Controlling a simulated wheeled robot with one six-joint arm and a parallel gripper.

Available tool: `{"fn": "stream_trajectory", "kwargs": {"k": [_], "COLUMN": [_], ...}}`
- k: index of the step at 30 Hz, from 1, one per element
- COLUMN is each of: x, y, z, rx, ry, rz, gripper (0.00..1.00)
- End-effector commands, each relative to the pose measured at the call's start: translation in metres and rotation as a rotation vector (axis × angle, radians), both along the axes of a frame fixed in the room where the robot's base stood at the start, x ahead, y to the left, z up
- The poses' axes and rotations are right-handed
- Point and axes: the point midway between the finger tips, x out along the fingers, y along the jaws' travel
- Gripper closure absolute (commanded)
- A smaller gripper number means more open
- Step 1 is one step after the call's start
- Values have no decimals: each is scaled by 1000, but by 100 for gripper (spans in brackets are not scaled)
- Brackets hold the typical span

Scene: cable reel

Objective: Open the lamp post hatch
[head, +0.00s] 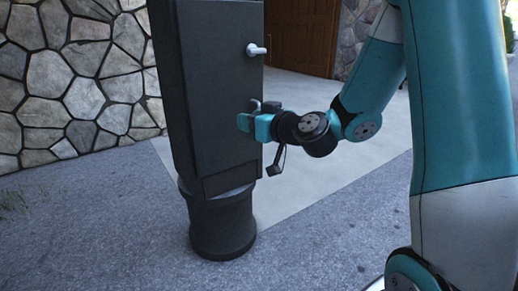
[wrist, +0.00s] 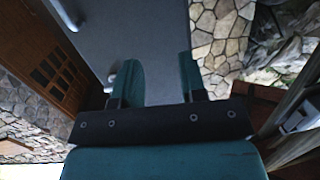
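The dark lamp post (head: 176,100) stands left of centre in the head view. Its tall flat hatch (head: 222,85) faces me and looks closed. A pale handle (head: 257,50) sticks out near the hatch's right edge; a pale handle also shows in the wrist view (wrist: 68,14). A second small light fitting (wrist: 110,78) lies beside the left finger in the wrist view. My gripper (head: 250,117) is at the hatch's right edge, below the pale handle. In the wrist view its teal fingers (wrist: 158,82) are apart, with the grey panel behind. Contact with the panel is unclear.
A stone wall (head: 75,75) stands behind the post at left. A brown wooden door (head: 302,35) is at the back. Pale paving (head: 300,110) and grey ground (head: 110,215) around the post's round base (head: 222,225) are clear.

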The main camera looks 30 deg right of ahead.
Motion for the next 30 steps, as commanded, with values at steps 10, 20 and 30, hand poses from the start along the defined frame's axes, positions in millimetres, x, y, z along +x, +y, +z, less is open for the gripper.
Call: {"fn": "stream_trajectory", "kwargs": {"k": [10,20,30], "x": [4,38,98], "y": [-98,-106,-114], "z": [-81,-72,-71], "rx": [-45,-49,-49], "ry": [-121,-123,-125], "rz": [-343,-354,-350], "gripper": [61,61,61]}}
